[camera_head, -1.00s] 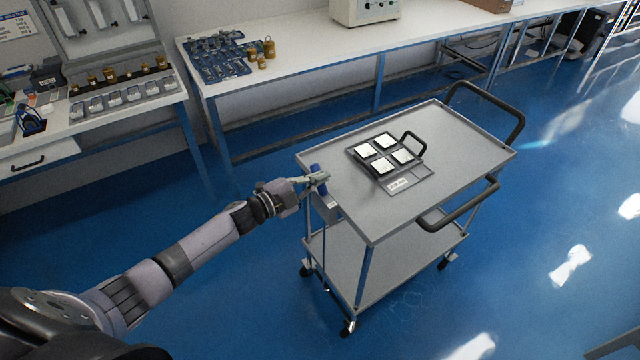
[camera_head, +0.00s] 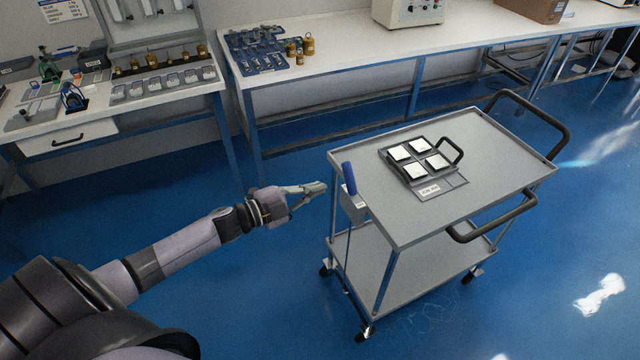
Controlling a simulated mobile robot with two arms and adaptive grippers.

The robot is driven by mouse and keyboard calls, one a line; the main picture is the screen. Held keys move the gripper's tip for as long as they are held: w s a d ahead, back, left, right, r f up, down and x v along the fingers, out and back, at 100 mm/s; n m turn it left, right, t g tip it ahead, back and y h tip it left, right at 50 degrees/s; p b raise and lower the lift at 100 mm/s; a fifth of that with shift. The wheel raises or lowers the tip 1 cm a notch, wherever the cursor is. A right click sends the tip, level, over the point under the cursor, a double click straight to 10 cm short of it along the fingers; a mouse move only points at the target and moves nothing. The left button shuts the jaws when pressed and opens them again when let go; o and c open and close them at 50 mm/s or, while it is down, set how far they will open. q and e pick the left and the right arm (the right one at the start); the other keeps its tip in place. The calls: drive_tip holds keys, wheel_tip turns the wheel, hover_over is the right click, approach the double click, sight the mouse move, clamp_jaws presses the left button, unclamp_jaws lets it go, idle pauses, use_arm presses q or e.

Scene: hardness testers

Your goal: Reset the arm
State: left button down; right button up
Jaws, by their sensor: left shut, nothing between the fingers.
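My left arm reaches in from the lower left in the head view. Its gripper (camera_head: 318,187) is shut and empty, in the air just left of the grey cart (camera_head: 455,207). A gap of blue floor shows between the fingertips and the cart. A blue-handled tool (camera_head: 349,178) stands upright in a small grey holder (camera_head: 353,205) on the cart's left side, apart from the gripper. My right gripper is not in view.
On the cart top lies a dark tray (camera_head: 386,154) with several white square blocks and a black handle. Benches (camera_head: 340,60) line the wall behind, holding brass weights (camera_head: 308,45) and blue racks. Blue floor (camera_head: 270,300) is clear left of the cart.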

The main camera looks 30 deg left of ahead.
use_arm(q)
drive_tip(key=s+a+f+n+g+y, duration=0.1)
drive_tip(key=s+a+f+n+y, duration=0.15)
drive_tip(key=f, duration=0.65)
drive_tip(key=s+a+f+n+y, duration=0.2)
drive_tip(key=f+n+y, duration=0.15)
drive_tip(key=f, duration=0.55)
drive_tip(key=s+f+n+g+y, duration=0.1)
drive_tip(key=s+f+n+g, duration=0.15)
drive_tip(key=s+f, duration=0.4)
drive_tip(key=s+f+n+g+y, duration=0.2)
drive_tip(key=s+f+n, duration=0.15)
drive_tip(key=f, duration=0.55)
drive_tip(key=s+d+f+n+g, duration=0.1)
drive_tip(key=s+f, duration=0.4)
drive_tip(key=s, duration=0.5)
drive_tip(key=s+d+f+n+g, duration=0.1)
drive_tip(key=s+d+f+g, duration=0.3)
drive_tip(key=s, duration=0.7)
drive_tip(key=s+d+f+n+g, duration=0.1)
drive_tip(key=s+d+f+g, duration=0.2)
drive_tip(key=s+d+f, duration=0.3)
drive_tip(key=s, duration=0.5)
drive_tip(key=shift+f+n, duration=0.3)
drive_tip(key=shift+f, duration=0.1)
drive_tip(key=shift+s+g, duration=0.1)
drive_tip(key=shift+g, duration=0.15)
